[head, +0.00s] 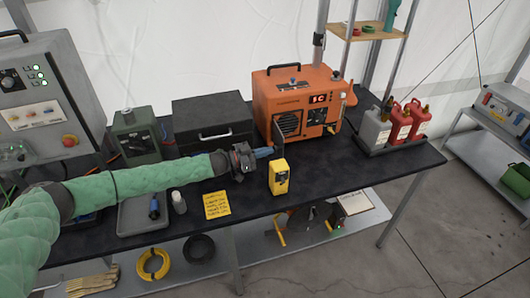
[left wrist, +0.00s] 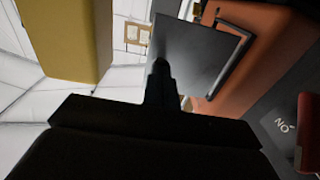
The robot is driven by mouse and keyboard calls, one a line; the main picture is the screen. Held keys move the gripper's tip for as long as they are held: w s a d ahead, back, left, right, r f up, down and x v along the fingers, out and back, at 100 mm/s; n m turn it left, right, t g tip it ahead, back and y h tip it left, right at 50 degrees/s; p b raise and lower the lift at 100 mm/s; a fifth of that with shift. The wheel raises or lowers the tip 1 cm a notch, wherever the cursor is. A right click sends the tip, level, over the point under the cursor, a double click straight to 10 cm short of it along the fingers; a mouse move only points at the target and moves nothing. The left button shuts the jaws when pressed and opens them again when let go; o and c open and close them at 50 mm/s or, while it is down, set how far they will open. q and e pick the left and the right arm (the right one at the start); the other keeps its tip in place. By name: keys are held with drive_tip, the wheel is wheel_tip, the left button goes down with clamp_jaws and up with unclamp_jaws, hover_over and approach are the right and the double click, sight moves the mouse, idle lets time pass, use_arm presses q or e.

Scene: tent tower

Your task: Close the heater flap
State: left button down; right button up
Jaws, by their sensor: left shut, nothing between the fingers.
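The orange heater (head: 290,88) stands at the back of the black table, with a round fan grille and a lit display on its front. Its dark flap (head: 279,132) sticks out from the left part of the front and looks swung open. In the left wrist view the flap (left wrist: 190,55) is a grey plate with a bar handle, beside the orange heater body (left wrist: 250,65). My left gripper (head: 269,151) is shut and empty, its tips at or very near the flap; contact is unclear. The shut fingers also show in the left wrist view (left wrist: 160,72). My right gripper is not in view.
A yellow device (head: 279,180) stands just in front of the left gripper. A black case (head: 212,120) is left of the heater. Several bottles (head: 400,120) stand in a rack at right. A yellow note (head: 217,205) lies on the table. The table's front right is clear.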

sight(282, 149)
use_arm(q)
drive_tip(key=d+t, duration=0.1)
drive_tip(key=d+n+t+y+b, duration=0.1)
drive_tip(key=d, duration=0.1)
drive_tip(key=shift+s+d+n, duration=0.1)
drive_tip(key=shift+s+n, duration=0.05)
drive_tip(key=shift+n, duration=0.15)
drive_tip(key=shift+d, duration=0.15)
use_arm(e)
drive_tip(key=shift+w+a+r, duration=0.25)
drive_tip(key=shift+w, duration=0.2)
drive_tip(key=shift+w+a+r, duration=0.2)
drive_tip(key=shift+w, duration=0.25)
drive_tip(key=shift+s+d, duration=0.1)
